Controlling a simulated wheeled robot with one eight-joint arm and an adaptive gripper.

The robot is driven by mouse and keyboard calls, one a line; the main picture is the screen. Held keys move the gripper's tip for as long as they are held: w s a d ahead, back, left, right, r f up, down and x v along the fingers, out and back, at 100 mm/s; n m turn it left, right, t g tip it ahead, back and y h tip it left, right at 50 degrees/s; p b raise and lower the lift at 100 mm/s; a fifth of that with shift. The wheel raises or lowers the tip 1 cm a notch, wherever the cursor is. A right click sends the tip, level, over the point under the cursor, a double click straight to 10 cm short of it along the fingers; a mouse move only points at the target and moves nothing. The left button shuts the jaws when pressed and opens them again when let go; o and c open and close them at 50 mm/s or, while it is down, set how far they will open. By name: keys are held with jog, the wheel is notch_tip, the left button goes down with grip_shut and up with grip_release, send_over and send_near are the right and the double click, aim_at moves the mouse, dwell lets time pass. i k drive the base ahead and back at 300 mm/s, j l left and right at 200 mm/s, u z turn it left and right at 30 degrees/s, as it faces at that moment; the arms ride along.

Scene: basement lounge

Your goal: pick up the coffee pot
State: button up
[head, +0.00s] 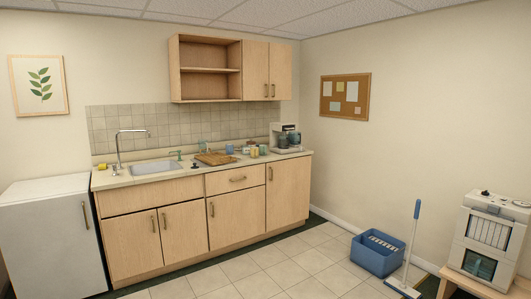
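A light-coloured coffee maker (277,128) stands at the right end of the kitchen counter, near the corner of the room. A dark, glassy coffee pot (294,140) appears to sit in it on its right side. It is small in the picture, and I cannot make out its handle. My gripper is not in view, and nothing is seen touching the pot.
Several mugs or cups (263,150) stand left of the coffee maker, beside a wooden board (215,158). A sink (153,167) is further left. A blue crate (378,253) and a broom-like tool (404,286) are on the right floor. The tiles before the cabinets are clear.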

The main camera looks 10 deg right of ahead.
aim_at(284, 141)
jog(key=i+z, duration=0.1)
jog(key=i, duration=2.75)
jog(key=i+z, duration=0.15)
jog(key=i, duration=0.55)
jog(key=i+j+z, duration=0.1)
jog(key=i, duration=0.6)
jog(key=i+j+z, duration=0.15)
jog(key=i, duration=0.55)
jog(key=i+j+z, duration=0.3)
jog(key=i, duration=0.15)
jog(key=i+j+z, duration=0.3)
jog(key=i+l, duration=0.25)
jog(key=i, duration=0.3)
